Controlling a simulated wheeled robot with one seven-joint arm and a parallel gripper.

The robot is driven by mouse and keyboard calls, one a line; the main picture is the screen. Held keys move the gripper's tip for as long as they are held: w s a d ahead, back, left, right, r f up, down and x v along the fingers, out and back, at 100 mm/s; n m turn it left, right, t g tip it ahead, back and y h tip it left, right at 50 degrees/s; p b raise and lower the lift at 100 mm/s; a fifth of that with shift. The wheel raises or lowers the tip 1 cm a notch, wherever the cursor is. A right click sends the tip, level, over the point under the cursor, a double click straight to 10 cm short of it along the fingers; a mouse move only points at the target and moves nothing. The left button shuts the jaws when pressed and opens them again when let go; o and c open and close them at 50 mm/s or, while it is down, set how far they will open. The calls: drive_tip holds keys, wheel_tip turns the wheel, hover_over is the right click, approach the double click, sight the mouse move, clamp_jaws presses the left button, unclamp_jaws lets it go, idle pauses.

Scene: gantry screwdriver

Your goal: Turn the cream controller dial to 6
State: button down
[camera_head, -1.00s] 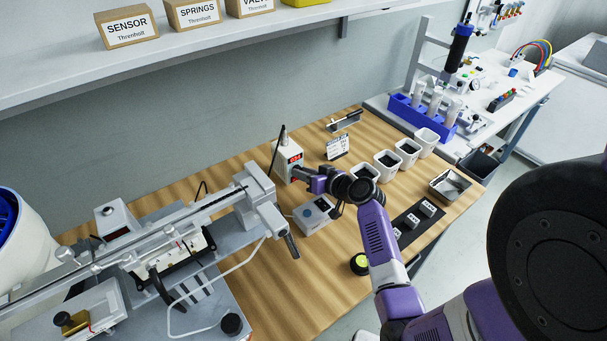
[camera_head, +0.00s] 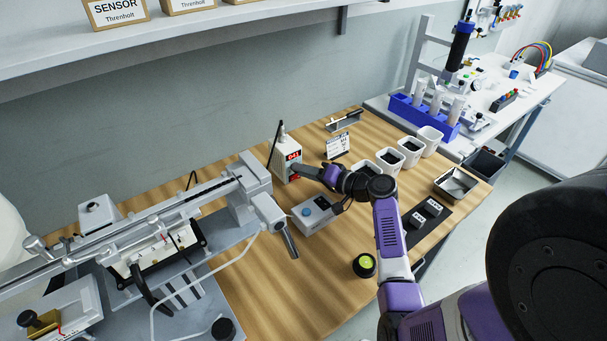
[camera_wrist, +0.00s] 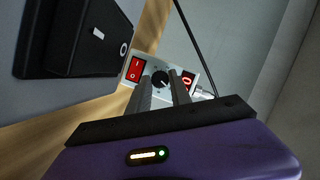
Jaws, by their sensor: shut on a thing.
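The cream controller (camera_head: 281,160) stands upright on the wooden bench, with lit red digits on its front. The digits are too small to read surely. In the wrist view, its pale face (camera_wrist: 150,65) carries a red rocker switch (camera_wrist: 136,70), a black dial (camera_wrist: 160,79) with a light pointer line, and a red display (camera_wrist: 187,81) seen partly. My gripper (camera_wrist: 163,86) is shut on the dial, one finger on each side. In the head view, my gripper (camera_head: 297,172) reaches the controller's front from the right. The dial's scale is not readable.
A grey box with a blue button (camera_head: 315,213) sits close below my wrist. White bins (camera_head: 390,160) and a small sign (camera_head: 337,147) stand to the right. A grey gantry (camera_head: 200,205) fills the left. Bare wood lies in front.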

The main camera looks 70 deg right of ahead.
drive_tip(key=shift+f, duration=0.1)
idle(0.3)
drive_tip(key=c, duration=1.2)
unclamp_jaws()
drive_tip(key=shift+o, duration=0.2)
drive_tip(key=shift+b+v, duration=0.35)
drive_tip(key=shift+v, duration=3.6)
drive_tip(key=shift+f, duration=0.1)
